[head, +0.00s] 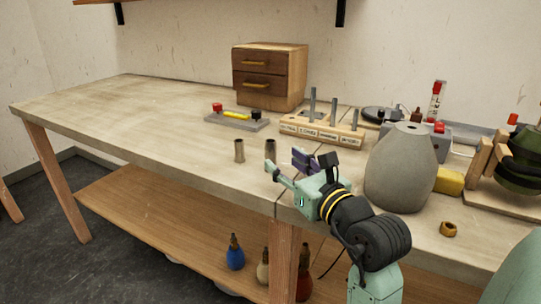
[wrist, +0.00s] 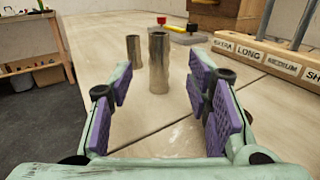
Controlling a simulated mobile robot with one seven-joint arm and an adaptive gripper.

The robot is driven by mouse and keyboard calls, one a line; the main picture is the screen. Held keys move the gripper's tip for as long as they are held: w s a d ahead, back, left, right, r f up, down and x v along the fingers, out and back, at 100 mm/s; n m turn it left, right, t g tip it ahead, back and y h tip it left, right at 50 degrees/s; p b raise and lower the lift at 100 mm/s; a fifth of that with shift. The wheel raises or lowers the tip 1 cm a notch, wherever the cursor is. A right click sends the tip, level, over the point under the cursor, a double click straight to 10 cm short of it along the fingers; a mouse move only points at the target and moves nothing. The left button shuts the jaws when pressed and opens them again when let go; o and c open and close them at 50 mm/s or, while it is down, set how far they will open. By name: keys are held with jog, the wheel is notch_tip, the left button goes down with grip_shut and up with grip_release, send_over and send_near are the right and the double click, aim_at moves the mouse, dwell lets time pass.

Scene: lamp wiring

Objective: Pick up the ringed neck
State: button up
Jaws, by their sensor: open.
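Two small grey-brown metal necks stand upright on the workbench. The left neck (head: 239,151) also shows as the farther one in the wrist view (wrist: 134,49). The right neck (head: 270,149) is the nearer one in the wrist view (wrist: 158,62), with a bright rim at its top. I cannot tell which of them bears a ring. My gripper (head: 284,164) is open and empty, low over the bench, just on the near side of the right neck. In the wrist view the right neck stands ahead between my purple-padded fingers (wrist: 160,84), apart from both.
A wooden rack (head: 322,131) with labelled slots and upright rods stands behind my gripper. A grey lamp body (head: 401,172) stands to the right. A small board with red and black posts (head: 237,120) and a drawer box (head: 270,76) are farther back. The left bench is clear.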

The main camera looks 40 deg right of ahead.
aim_at(274, 153)
jog(key=w, duration=0.2)
jog(key=w+p, duration=0.1)
jog(key=w, duration=0.1)
jog(key=w+d, duration=0.1)
jog(key=w, duration=0.1)
jog(key=shift+w+r, duration=0.1)
jog(key=shift+w, duration=0.1)
grip_shut()
dwell(0.5)
